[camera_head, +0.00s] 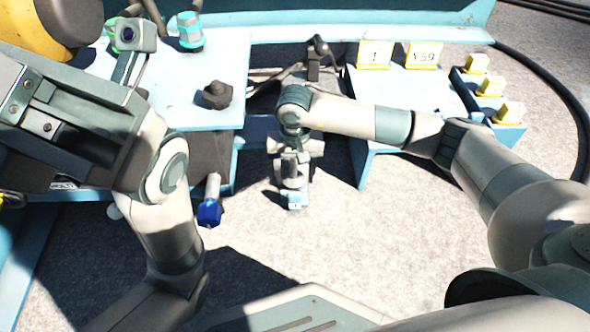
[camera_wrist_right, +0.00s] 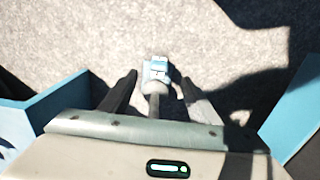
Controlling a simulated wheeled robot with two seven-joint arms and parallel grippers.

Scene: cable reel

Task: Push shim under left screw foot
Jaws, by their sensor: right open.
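My right gripper (camera_head: 292,182) points down near the floor between the two blue tables. In the right wrist view its two dark fingers (camera_wrist_right: 160,80) are apart. A grey round-headed rod (camera_wrist_right: 154,92) shows between them, and I cannot tell for sure whether it is a screw foot. A small light blue and white block (camera_wrist_right: 157,68) lies just past the fingertips, by the rod's end. It also shows below the gripper in the head view (camera_head: 297,201). I cannot tell whether this block is the shim. My left arm fills the left side; its gripper is not visible.
A blue table (camera_head: 185,95) stands left, with a dark knob (camera_head: 216,95) on top. A right table (camera_head: 395,95) carries yellow-framed cards (camera_head: 423,55). Carpet in front is mostly open.

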